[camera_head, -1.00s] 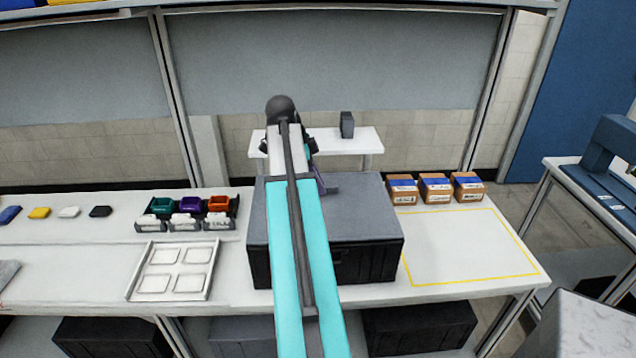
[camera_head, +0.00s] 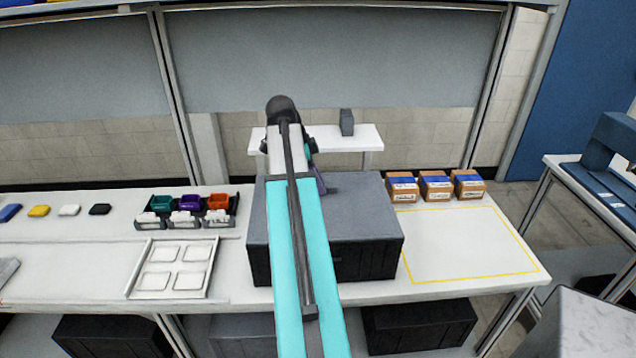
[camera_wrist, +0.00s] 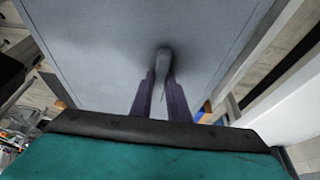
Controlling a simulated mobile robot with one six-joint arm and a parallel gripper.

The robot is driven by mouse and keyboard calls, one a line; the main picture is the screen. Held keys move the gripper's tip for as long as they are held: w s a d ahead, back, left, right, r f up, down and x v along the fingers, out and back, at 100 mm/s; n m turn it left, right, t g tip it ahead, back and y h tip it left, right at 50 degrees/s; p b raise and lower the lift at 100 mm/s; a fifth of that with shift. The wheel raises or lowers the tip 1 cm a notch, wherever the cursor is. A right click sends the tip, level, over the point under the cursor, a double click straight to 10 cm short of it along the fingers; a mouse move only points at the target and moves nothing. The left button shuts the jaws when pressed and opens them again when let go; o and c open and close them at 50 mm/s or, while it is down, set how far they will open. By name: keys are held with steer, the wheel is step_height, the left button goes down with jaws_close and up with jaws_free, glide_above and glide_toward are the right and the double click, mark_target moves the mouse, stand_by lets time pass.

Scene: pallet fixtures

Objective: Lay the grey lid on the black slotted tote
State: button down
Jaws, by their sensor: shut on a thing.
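The grey lid (camera_head: 362,212) lies flat over the top of the black slotted tote (camera_head: 368,262) on the bench, its edges close to the tote's rim. From this angle I cannot tell whether it is fully seated. My gripper (camera_head: 320,184) is over the lid's rear part, largely hidden behind my arm in the head view. In the wrist view, the purple fingers of my gripper (camera_wrist: 162,80) are shut on the lid's upright grey handle. The lid's flat top (camera_wrist: 100,60) fills much of that view. My arm covers the tote's left front.
A yellow-outlined area (camera_head: 470,250) to the right is empty. Small cardboard boxes (camera_head: 436,187) stand behind it. A rack of coloured bins (camera_head: 190,205) and a white tray (camera_head: 173,270) are to the left. A white shelf (camera_head: 360,137) stands behind the tote.

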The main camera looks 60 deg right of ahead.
steer(key=c, duration=1.6)
jaws_free()
steer(key=shift+r, duration=0.1)
steer(key=shift+p+v, duration=0.75)
steer(key=shift+v, duration=6.05)
